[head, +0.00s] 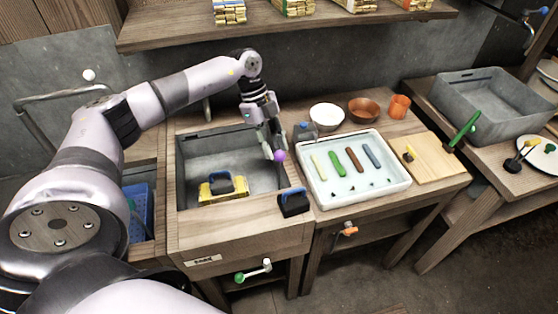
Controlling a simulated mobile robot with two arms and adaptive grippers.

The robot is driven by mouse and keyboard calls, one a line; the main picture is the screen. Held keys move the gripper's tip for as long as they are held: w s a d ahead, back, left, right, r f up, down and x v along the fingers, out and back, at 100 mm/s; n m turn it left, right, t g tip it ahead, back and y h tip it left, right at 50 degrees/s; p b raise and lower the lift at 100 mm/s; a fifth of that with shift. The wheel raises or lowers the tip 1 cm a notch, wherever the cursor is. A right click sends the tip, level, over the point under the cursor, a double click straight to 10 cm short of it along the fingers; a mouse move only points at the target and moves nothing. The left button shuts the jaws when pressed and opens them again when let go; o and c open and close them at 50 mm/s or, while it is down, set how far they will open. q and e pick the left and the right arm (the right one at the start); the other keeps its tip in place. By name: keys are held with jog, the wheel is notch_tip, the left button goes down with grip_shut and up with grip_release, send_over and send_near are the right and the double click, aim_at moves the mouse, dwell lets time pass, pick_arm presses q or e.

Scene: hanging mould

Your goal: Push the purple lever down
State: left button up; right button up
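The purple lever shows as a round purple knob (280,156) at the right edge of the grey sink basin, near the white tray. The rest of the lever is hidden or too small to make out. My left gripper (271,149) points down over the basin's right side, with its fingertips right beside the knob. I cannot tell whether they touch it, or whether the fingers are open or shut. My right gripper is not in view.
The grey basin (205,157) holds a yellow block with a blue-handled piece. A black and blue brush (294,203) sits at its front right. A white tray (388,192) with several coloured bars, bowls, a cutting board (427,166) and a green-handled lever (465,129) lie to the right.

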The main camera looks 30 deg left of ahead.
pick_arm(q)
jog(key=shift+v, duration=1.2)
